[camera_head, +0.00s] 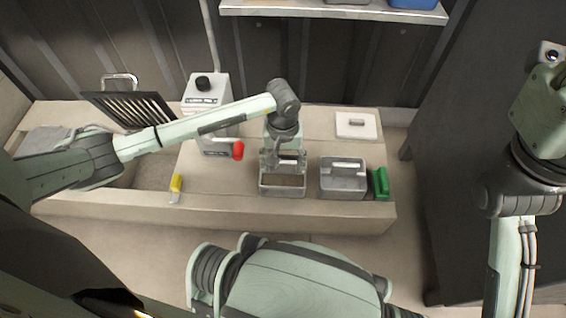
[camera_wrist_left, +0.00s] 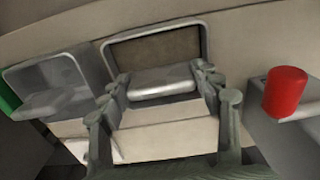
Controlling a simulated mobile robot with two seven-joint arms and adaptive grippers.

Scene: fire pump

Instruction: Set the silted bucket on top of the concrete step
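The silted bucket (camera_head: 283,191) is a grey metal box with brown silt inside, upright on the pale concrete ledge (camera_head: 250,209) near its front edge. In the left wrist view the bucket (camera_wrist_left: 200,42) shows its silt and a thick grey handle (camera_wrist_left: 162,84) across it. My left gripper (camera_head: 284,163) points down over this bucket. Its spread fingers (camera_wrist_left: 163,88) lie on either side of the handle; contact is not clear. I cannot tell whether this ledge is the concrete step. My right arm shows at the right, but its gripper is out of view.
A second grey bucket (camera_head: 343,186) stands close at the right, beside a green object (camera_head: 380,184). A red knob (camera_head: 238,150) sticks out to the left. A yellow-handled scraper (camera_head: 176,184) lies further left. A white plate (camera_head: 356,130) lies behind. A shelf (camera_head: 330,10) hangs above.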

